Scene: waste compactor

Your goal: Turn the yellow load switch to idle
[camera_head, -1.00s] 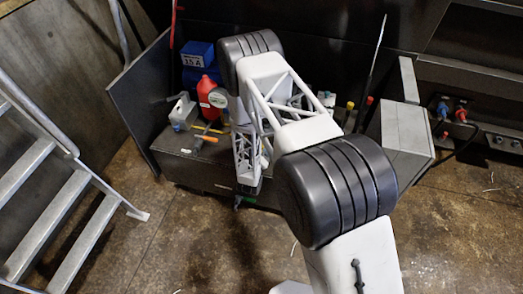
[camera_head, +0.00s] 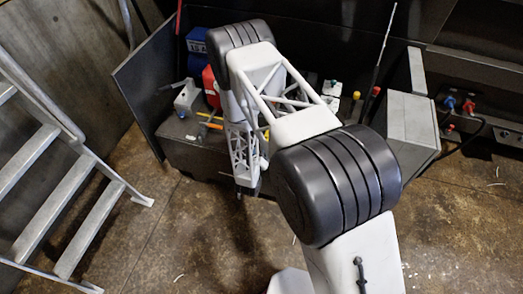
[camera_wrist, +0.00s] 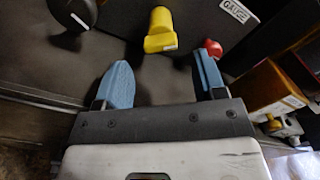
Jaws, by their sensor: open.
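A yellow switch handle (camera_wrist: 160,32) stands up from a dark surface at the top middle of the wrist view. My gripper (camera_wrist: 160,64) is open, with its two blue fingers wide apart. The handle lies beyond the fingertips, roughly in line with the gap, and neither finger appears to touch it. In the head view my gripper is small and dark below my arm, in front of the bench, and its fingers cannot be made out. A small yellow knob (camera_head: 356,96) shows on the bench to the right; I cannot tell whether it is the same handle. No switch position marking is readable.
In the wrist view a red knob (camera_wrist: 212,46) stands close to the right finger, near a dark box labelled GAUGE (camera_wrist: 235,10) and an orange box (camera_wrist: 267,88). In the head view, grey cabinets (camera_head: 408,125) stand at the right and metal stairs (camera_head: 75,180) at the left.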

